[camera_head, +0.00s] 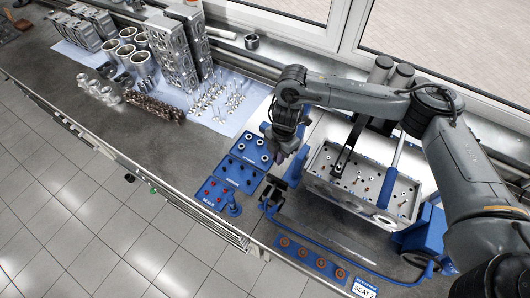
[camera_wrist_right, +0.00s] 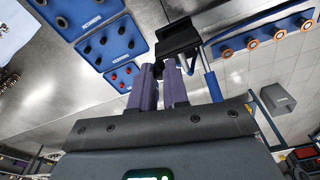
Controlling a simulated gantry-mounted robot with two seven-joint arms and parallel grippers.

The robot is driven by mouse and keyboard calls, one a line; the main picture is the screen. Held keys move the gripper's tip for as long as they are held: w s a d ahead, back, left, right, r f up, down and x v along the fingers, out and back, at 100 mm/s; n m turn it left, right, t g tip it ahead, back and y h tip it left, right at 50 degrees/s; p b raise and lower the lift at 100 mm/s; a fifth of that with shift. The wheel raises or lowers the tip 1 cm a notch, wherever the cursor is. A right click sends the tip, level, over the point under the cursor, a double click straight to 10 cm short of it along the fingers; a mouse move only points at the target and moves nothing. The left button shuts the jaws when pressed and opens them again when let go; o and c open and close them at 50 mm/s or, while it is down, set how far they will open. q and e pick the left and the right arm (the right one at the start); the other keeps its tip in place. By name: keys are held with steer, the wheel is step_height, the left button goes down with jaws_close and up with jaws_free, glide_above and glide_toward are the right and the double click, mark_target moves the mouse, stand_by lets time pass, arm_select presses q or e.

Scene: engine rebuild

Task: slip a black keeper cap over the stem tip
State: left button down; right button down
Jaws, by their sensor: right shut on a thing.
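My right gripper (camera_head: 277,155) hangs between the blue trays and the grey cylinder head (camera_head: 319,188). In the right wrist view its purple fingers (camera_wrist_right: 160,70) are shut on a small dark thing at their tips, apparently a black keeper cap (camera_wrist_right: 159,68), mostly hidden. More black caps sit on the middle blue tray (camera_head: 246,186), which also shows in the wrist view (camera_wrist_right: 124,34). The cylinder head has several small stems on its top, too small to tell apart; the gripper is apart from it, to its left. My left gripper is out of view.
A black block on a blue-handled tool (camera_wrist_right: 178,38) stands close beyond the fingertips. A blue tray with red seals (camera_head: 206,201) lies front left, and a blue strip with copper-coloured rings (camera_head: 300,260) lies at the front. Engine parts stand on a pale sheet back left.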

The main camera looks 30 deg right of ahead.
steer(key=s+d+r+n+p, duration=0.4)
steer(key=s+d+n+p, duration=0.2)
steer(key=s+d+n, duration=0.15)
step_height(320, 180, up, 3)
steer(key=n+g+p, duration=0.1)
steer(key=n+p, duration=0.2)
steer(key=p, duration=0.1)
glide_above(339, 168)
steer(key=shift+w+d+f+h, duration=0.15)
steer(key=shift+d+f+h, duration=0.1)
steer(key=shift+h, duration=0.15)
step_height(339, 168, down, 5)
steer(key=b, duration=0.5)
steer(key=shift+a+b, duration=0.1)
steer(key=shift+b, duration=0.25)
steer(key=shift+f, duration=0.1)
steer(key=shift+f, duration=0.2)
steer(key=shift+f+b, duration=0.7)
